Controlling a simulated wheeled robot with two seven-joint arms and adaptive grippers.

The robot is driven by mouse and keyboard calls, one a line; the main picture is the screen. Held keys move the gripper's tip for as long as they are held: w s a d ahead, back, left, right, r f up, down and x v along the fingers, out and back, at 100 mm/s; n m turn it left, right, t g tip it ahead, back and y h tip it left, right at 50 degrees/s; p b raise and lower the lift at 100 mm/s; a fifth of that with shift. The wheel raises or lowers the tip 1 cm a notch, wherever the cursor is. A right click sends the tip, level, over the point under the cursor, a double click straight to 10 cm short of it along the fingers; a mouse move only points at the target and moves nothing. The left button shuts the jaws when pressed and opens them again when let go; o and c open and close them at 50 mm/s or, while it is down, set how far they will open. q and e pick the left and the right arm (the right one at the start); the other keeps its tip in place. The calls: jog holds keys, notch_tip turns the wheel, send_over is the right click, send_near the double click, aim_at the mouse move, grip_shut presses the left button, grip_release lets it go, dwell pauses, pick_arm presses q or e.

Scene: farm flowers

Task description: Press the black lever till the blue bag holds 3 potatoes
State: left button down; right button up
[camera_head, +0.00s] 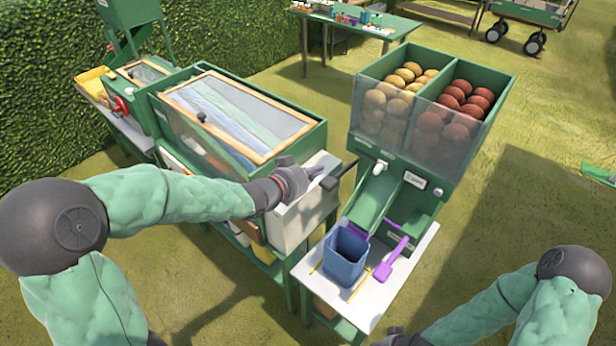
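The green dispenser (440,178) has a left compartment of yellow-brown potatoes (402,80) and a right one of reddish-brown potatoes (465,100), behind a clear front panel. The black lever (340,176) sticks out at the dispenser's left side. My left gripper (316,174) is just left of the lever's end; I cannot tell whether they touch, nor whether its fingers are open. The blue bag (344,262) stands upright below the left chute (374,198); its contents are not visible. My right gripper (396,338) is at the bottom edge, mostly cut off.
The bag stands on a pale table (382,294), beside a purple scoop (386,268). A green bin with a wood-framed clear lid (245,115) and a white box (300,215) stand left. A far table (345,25) holds small items. Grass is open at right.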

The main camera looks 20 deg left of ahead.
pick_arm(q)
send_over(324, 184)
jog(key=shift+w+f+b, duration=0.15)
jog(key=shift+f+b, duration=0.15)
jog(key=shift+f, duration=0.55)
notch_tip(324, 184, down, 3)
jog(key=shift+f+b, duration=0.1)
jog(key=shift+b, duration=0.25)
jog(key=shift+f, duration=0.35)
jog(key=shift+f, duration=0.1)
